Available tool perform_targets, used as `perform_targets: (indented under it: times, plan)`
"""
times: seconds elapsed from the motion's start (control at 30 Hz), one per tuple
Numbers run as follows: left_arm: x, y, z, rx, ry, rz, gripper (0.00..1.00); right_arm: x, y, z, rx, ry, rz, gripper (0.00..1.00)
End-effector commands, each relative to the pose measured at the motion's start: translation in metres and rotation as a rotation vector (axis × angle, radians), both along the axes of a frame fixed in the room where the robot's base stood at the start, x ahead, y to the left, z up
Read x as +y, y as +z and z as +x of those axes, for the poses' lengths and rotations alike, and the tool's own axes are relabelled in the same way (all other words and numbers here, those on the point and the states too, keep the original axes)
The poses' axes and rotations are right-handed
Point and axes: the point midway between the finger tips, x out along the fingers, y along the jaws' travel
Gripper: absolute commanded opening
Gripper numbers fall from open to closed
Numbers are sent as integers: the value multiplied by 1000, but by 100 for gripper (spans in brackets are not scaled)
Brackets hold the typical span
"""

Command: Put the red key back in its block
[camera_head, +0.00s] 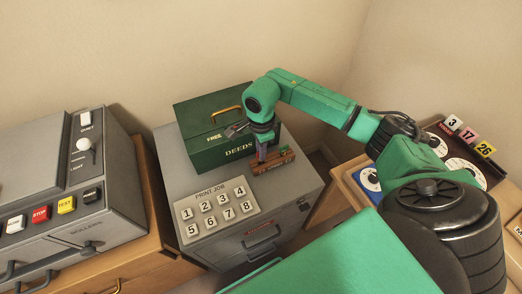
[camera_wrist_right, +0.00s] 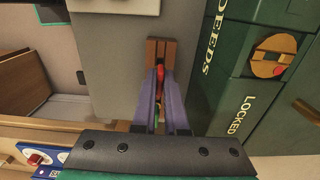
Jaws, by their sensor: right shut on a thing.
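The brown wooden block (camera_head: 282,162) sits on top of the grey cabinet, in front of the green deeds box. In the right wrist view the block (camera_wrist_right: 153,50) shows beyond my fingertips. My right gripper (camera_head: 262,156) points down at the block's left part. In the right wrist view my right gripper (camera_wrist_right: 160,78) is shut on the red key (camera_wrist_right: 160,71), which shows as a thin red strip between the purple fingers. The key is right at the block; I cannot tell how deep it sits in it. The fingers hide most of the key. My left gripper is not in view.
The green deeds box (camera_head: 205,153) stands close behind the block. A print-job button panel (camera_head: 217,211) lies on the grey cabinet (camera_head: 290,195) in front. A grey machine (camera_head: 60,240) stands at left. A dark tray with number tags (camera_head: 490,172) is at right.

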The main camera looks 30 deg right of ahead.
Motion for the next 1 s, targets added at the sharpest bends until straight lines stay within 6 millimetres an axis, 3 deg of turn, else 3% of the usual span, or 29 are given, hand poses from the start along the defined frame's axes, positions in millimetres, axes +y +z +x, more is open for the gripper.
perform_targets:
  times: [1.0]
  plan:
    - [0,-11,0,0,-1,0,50,0,-12,0,0,0,0,0]
